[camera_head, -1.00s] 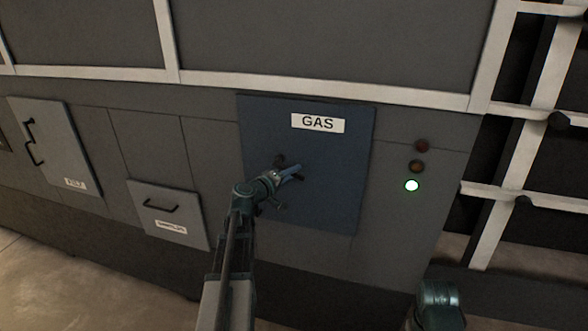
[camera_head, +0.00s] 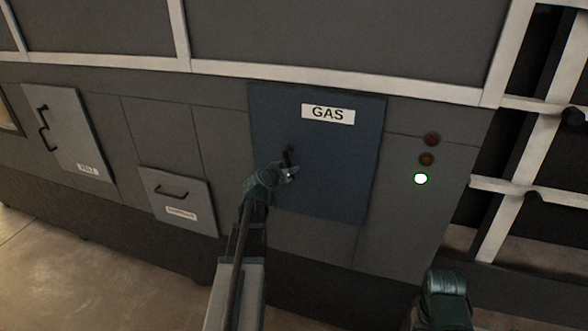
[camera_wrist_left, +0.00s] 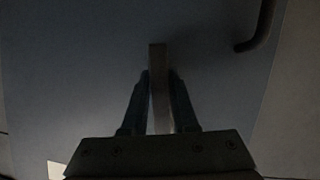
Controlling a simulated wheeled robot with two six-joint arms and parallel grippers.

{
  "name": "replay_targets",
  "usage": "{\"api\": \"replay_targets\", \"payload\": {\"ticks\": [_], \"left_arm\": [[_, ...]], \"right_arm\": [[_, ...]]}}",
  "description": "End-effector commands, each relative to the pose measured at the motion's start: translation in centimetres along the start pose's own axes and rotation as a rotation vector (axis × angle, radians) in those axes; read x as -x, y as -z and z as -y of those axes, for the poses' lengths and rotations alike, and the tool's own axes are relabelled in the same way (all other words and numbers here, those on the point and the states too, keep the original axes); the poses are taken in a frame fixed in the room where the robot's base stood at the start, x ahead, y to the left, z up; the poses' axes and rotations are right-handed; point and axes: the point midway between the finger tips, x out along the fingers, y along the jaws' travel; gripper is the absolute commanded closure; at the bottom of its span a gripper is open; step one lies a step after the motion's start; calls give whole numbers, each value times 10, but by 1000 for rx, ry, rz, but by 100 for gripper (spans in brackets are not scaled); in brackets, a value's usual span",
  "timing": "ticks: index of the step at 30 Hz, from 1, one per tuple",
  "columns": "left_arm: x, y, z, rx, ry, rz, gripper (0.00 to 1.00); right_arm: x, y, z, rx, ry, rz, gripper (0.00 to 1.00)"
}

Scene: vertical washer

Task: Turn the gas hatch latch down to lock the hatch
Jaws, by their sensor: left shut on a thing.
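The blue gas hatch (camera_head: 335,175) is closed flat against the machine front and carries a white GAS label (camera_head: 328,113). My left gripper (camera_head: 290,173) is at the left-middle part of the hatch. In the left wrist view its two dark fingers (camera_wrist_left: 158,98) are shut on the latch (camera_wrist_left: 158,58), a narrow light bar standing upright in that picture. In the head view the gripper mostly hides the latch. A dark handle (camera_head: 288,155) shows just above the gripper, and its curved end appears at the wrist view's top right (camera_wrist_left: 262,28).
To the left are a drawer-like panel (camera_head: 178,200) with a handle and a taller pale door (camera_head: 70,135). A rack with white bars (camera_head: 510,230) stands at far right.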

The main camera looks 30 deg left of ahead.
Motion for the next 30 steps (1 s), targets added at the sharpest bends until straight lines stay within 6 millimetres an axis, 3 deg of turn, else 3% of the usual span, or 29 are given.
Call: {"api": "replay_targets", "payload": {"ticks": [12,30], "left_arm": [[0,1,12,-192,80,0,100],[1,2,16,-234,98,0,100]], "right_arm": [[1,0,0,0,0,0,50],[1,0,0,0,0,0,50]]}}
